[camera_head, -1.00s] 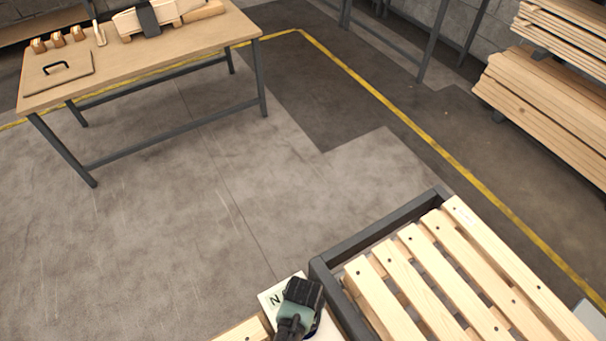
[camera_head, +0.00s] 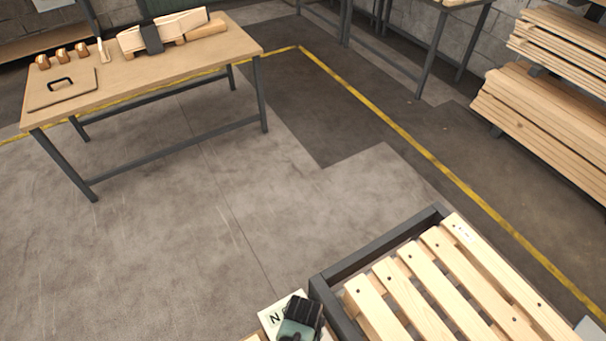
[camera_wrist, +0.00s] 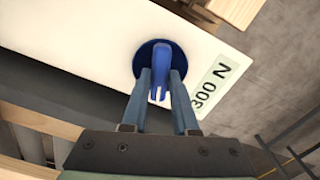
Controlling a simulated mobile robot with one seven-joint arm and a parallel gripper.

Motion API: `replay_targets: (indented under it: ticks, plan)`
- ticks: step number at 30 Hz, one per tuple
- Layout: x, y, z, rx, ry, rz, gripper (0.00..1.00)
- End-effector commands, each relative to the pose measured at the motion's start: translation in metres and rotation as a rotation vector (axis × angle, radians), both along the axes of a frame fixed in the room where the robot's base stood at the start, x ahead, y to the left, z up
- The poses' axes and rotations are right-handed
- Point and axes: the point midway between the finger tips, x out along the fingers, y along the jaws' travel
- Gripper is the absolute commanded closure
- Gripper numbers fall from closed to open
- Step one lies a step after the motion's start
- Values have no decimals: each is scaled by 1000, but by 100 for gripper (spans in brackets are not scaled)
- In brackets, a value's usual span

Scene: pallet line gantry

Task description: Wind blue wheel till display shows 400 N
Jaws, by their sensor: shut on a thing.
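In the wrist view the blue wheel (camera_wrist: 160,72) sits on a white panel (camera_wrist: 85,40). My gripper (camera_wrist: 160,85) is shut on the wheel's raised blue grip, with one finger on each side. The display (camera_wrist: 212,86) beside the wheel reads 300 N. In the head view my gripper (camera_head: 300,318) is at the bottom edge, over the white panel (camera_head: 274,318). There it hides the wheel and most of the display; only a letter N shows.
A slatted wooden pallet (camera_head: 425,268) lies in a dark metal frame (camera_head: 385,245) right of the panel. A wooden workbench (camera_head: 190,55) with a handled board (camera_head: 62,88) stands at the back left. Timber stacks (camera_head: 550,120) stand at the right. The floor between is clear.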

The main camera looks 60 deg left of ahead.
Motion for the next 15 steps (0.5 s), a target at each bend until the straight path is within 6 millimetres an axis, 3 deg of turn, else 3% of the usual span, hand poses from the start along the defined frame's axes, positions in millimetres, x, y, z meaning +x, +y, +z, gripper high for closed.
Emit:
replay_targets:
  ticks: [7,8,9,12,15]
  plan:
    - [1,0,0,1,-2,0,100]
    - [1,0,0,1,-2,0,69]
    - [1,0,0,1,-2,1,62]
    - [1,0,0,1,-2,1,44]
    - [1,0,0,1,-2,1,43]
